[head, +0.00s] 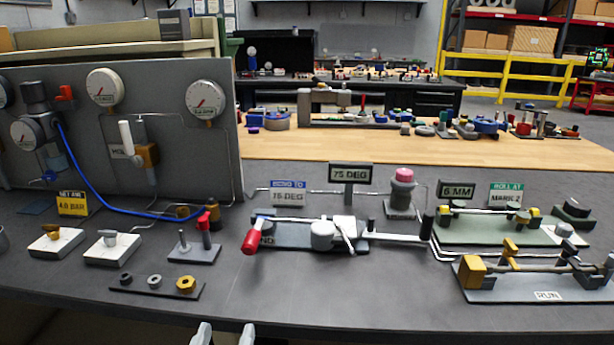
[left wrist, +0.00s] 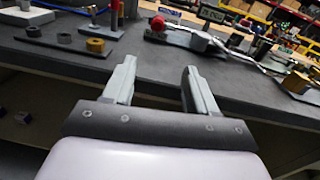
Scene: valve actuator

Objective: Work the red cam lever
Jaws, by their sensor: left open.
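A small grey stand (head: 194,254) on the bench carries an upright lever with a red handle (head: 204,228). To its right, a dark fixture plate (head: 290,238) has a lever ending in a red grip (head: 251,242) at its left end. I cannot tell by name which one is the cam lever. Both red parts also show in the left wrist view, the upright handle (left wrist: 114,8) and the round grip (left wrist: 157,23). My left gripper (head: 225,335) is open and empty at the bench's front edge, apart from both; its fingers (left wrist: 159,72) show in the left wrist view. My right gripper is not in view.
A dark strip with several nuts (head: 155,284) lies left of my gripper. A gauge panel (head: 150,150) with a blue hose stands behind. Rail fixtures (head: 540,275) fill the right. The front bench strip between is bare.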

